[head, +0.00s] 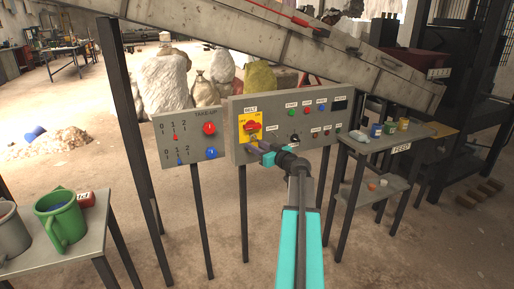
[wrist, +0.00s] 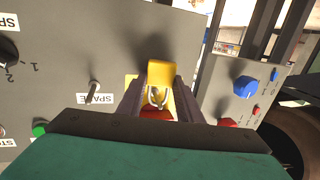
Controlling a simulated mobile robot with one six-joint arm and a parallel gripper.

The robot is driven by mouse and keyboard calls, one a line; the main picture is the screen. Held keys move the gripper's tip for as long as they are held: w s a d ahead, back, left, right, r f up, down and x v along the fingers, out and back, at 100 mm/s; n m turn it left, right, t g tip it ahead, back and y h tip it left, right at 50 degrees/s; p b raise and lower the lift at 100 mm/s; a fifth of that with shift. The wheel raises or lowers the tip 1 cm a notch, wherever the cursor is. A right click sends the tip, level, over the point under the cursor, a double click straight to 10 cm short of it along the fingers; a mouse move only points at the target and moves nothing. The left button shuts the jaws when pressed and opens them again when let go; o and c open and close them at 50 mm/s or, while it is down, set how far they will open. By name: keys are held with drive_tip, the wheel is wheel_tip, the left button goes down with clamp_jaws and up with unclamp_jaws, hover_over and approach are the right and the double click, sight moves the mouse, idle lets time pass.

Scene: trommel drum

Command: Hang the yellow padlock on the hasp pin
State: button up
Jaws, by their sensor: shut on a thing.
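My gripper (head: 252,149) is in front of the lower part of the belt panel, just below the yellow switch plate (head: 245,121) with its red rotary handle (head: 253,127). In the wrist view my gripper (wrist: 160,100) is shut on the yellow padlock (wrist: 161,73). The padlock's silver shackle (wrist: 157,98) shows between the fingers. The red handle (wrist: 157,114) shows close beyond the shackle. I cannot make out the hasp pin, or whether the shackle touches anything. In the head view I cannot tell the padlock apart from the yellow plate.
The grey belt panel (head: 300,103) carries several buttons and knobs. A take-up panel (head: 190,149) with red and blue knobs stands to its left. A feed shelf (head: 385,145) with small jars stands right. A table (head: 96,238) with a green mug (head: 61,218) is at left.

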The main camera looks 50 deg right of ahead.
idle(0.4)
drive_tip(key=o, duration=1.2)
drive_tip(key=shift+s, duration=0.1)
drive_tip(key=s+a, duration=0.1)
drive_tip(key=s, duration=1.2)
drive_tip(key=shift+s+a+r+b, duration=0.3)
drive_tip(key=shift+a+r+b, duration=0.05)
drive_tip(key=shift+w, duration=0.1)
